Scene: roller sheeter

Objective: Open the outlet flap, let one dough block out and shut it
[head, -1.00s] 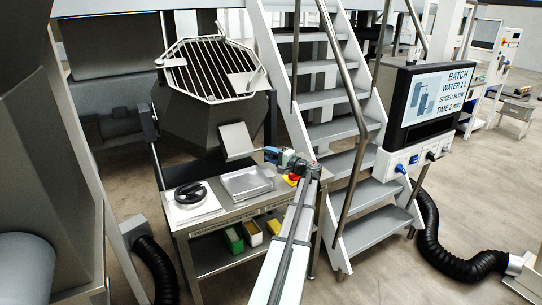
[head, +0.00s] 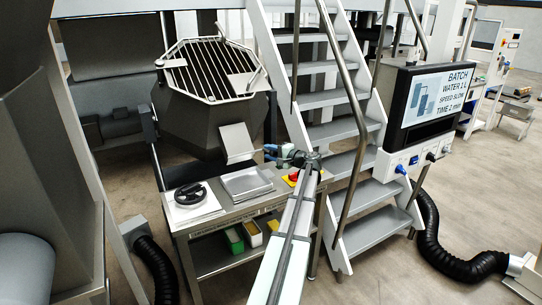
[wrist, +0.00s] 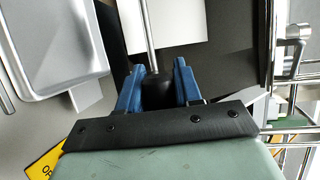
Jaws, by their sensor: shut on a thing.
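The outlet flap (head: 237,143) is a light metal plate on the front of the dark hopper (head: 190,122), under its barred top. In the wrist view a pale plate (wrist: 185,20) lies beyond my fingers, with a thin metal rod (wrist: 149,28) in front of it. My gripper (head: 268,150) is beside the flap's lower right edge. In the wrist view my blue fingers (wrist: 157,85) are shut on a black handle (wrist: 157,92) at the rod's near end. No dough block can be made out.
Below the flap, a metal table carries an empty-looking shallow tray (head: 247,184), a black handwheel (head: 190,193) on a white plate and a red button (head: 293,176). Stairs with metal rails (head: 350,150) rise close on the right, beside a batch display (head: 436,95).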

